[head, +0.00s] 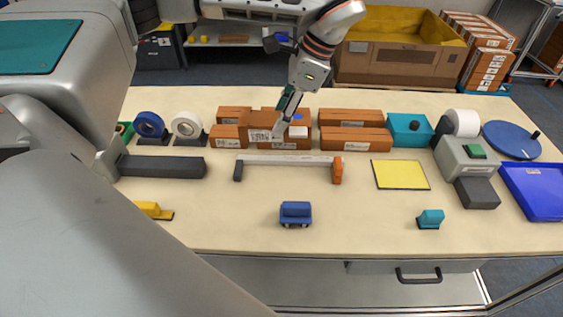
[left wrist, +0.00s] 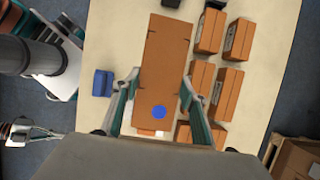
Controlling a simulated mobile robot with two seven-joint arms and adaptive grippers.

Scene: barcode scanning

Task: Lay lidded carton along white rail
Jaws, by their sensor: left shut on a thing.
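The lidded carton (left wrist: 165,60) is long, brown and marked with a blue dot. My left gripper (left wrist: 158,88) is shut on it, one finger on each long side, in the left wrist view. In the head view the left gripper (head: 283,120) is at the carton (head: 298,110), in front of the back row of cartons. The white rail (head: 290,159) lies nearer the front, between a dark grey end block and an orange one. Part of what seems my right gripper (left wrist: 35,136) shows at the left wrist view's edge; its fingers are unclear.
Several cartons (head: 355,138) stand along the back. A blue stand (head: 295,213) is in front of the rail, a yellow mat (head: 400,174) to its right and a dark grey block (head: 162,166) to its left. Bare tabletop surrounds the blue stand.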

